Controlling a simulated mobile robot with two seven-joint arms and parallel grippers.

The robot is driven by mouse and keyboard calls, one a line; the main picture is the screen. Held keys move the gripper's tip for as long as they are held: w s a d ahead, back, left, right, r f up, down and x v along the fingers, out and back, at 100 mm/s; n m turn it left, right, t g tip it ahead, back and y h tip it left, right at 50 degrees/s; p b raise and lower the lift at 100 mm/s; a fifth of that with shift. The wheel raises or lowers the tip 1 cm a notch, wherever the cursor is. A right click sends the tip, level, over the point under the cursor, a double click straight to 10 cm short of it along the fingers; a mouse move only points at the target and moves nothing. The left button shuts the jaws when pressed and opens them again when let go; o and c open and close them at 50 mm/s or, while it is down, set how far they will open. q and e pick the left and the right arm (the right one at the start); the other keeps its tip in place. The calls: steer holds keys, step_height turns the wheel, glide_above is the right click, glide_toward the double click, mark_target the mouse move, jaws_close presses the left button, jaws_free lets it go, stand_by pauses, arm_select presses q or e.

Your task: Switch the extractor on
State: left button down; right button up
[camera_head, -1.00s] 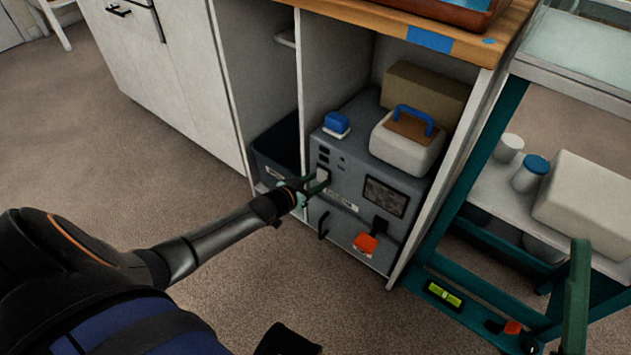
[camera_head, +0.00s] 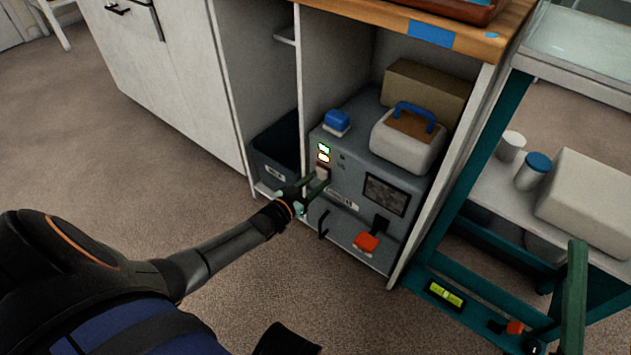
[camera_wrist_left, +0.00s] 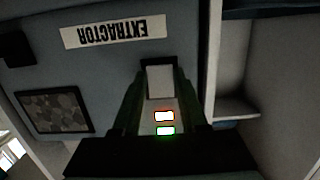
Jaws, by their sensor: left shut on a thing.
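The extractor (camera_head: 352,165) is a grey box in the open bay of the white cabinet. It shows upside down in the left wrist view (camera_wrist_left: 100,75), with its label reading EXTRACTOR (camera_wrist_left: 117,32). Two small indicators (camera_head: 324,152) on its front are lit, one green and one whitish-orange; they show in the left wrist view (camera_wrist_left: 165,123) too. A pale switch (camera_wrist_left: 160,82) lies between the fingers of my left gripper (camera_head: 318,180), which is shut on it. The fingers partly hide the switch in the head view. My right gripper is not in view.
A green-framed stand (camera_head: 480,170) is at the right.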

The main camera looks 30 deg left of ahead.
arm_select(q)
steer(key=shift+c, duration=2.2)
jaws_free()
steer(key=s+a+r+p, duration=0.1)
steer(key=s+p, duration=0.5)
steer(key=s, duration=0.6)
steer(key=shift+s+r, duration=0.2)
steer(key=shift+r, duration=0.15)
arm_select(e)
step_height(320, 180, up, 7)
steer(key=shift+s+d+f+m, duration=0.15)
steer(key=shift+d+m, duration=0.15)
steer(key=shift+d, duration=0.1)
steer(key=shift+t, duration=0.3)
